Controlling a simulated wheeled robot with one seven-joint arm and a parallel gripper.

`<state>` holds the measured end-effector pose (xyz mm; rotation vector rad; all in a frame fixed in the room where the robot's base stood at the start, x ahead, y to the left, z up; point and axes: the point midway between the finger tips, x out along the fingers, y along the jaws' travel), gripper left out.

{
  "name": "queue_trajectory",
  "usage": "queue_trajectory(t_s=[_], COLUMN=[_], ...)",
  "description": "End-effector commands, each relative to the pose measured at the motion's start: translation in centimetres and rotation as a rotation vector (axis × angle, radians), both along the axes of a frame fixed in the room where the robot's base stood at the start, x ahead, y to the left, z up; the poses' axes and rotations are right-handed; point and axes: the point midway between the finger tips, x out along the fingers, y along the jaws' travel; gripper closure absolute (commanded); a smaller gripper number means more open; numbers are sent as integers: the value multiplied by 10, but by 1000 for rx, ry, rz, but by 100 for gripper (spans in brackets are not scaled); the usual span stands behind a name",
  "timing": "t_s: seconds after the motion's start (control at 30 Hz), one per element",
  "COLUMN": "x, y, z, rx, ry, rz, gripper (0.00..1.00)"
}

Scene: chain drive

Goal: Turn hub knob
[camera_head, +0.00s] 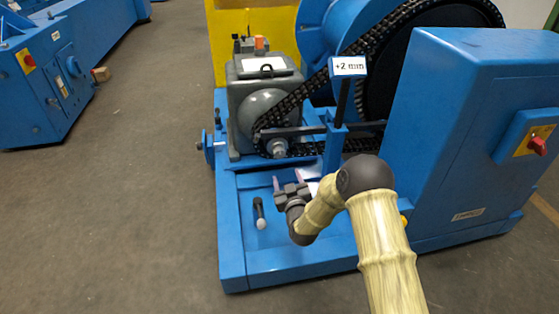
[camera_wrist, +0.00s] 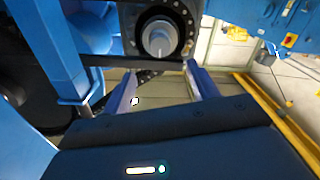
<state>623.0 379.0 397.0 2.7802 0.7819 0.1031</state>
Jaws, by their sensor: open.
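The hub knob (camera_head: 279,149) is a short grey cylinder at the centre of the small chain sprocket, on the front of the grey motor (camera_head: 264,95). In the wrist view the knob (camera_wrist: 160,38) shows end-on at top centre, with a round boss inside a dark toothed ring. My gripper (camera_head: 289,181) is below the knob in the head view, above the blue base. In the wrist view its two bluish fingers (camera_wrist: 161,82) are spread apart with nothing between them. The knob lies beyond the fingertips, apart from them.
The black chain (camera_head: 400,20) runs from the small sprocket to a large wheel. A blue post with a "+2 mm" sign (camera_head: 348,66) and a dark crossbar stand close by. A dark-handled tool (camera_head: 259,212) lies on the blue base (camera_head: 232,250). A blue cabinet (camera_head: 455,130) stands right.

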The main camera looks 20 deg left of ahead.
Motion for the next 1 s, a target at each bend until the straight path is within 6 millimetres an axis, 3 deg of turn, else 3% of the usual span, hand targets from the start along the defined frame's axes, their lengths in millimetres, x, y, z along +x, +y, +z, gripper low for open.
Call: queue_trajectory(t_s=[0.7, 1.0], x=[86, 102], y=[57, 65], z=[-3, -1], rx=[2, 0], ry=[-1, 0], rz=[4, 2], gripper=[41, 41])
